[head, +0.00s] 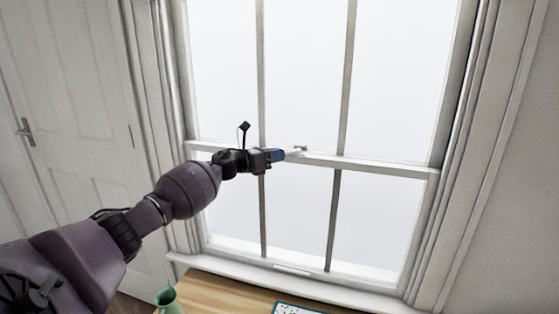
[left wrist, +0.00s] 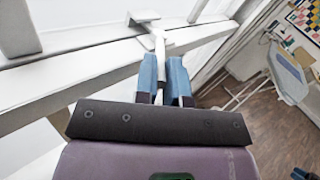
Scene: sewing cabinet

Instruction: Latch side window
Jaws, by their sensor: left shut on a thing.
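The side window (head: 300,75) is a white sash window with two panels that meet at a horizontal rail (head: 375,166). A small pale latch (head: 299,149) sits on that rail near its middle. My left gripper (head: 284,154) reaches in from the left to the latch. In the left wrist view its blue fingertips (left wrist: 166,80) are closed on the latch's thin light lever (left wrist: 160,62), whose head (left wrist: 143,17) shows beyond them against the rail (left wrist: 70,70). The exact latch position is hard to tell. My right gripper is in neither view.
A wooden surface (head: 228,290) below the window holds a green vase (head: 167,299) and a patterned item (head: 297,309). A white door (head: 75,120) stands at left. The left wrist view shows an ironing board (left wrist: 288,75) on the wooden floor (left wrist: 265,125).

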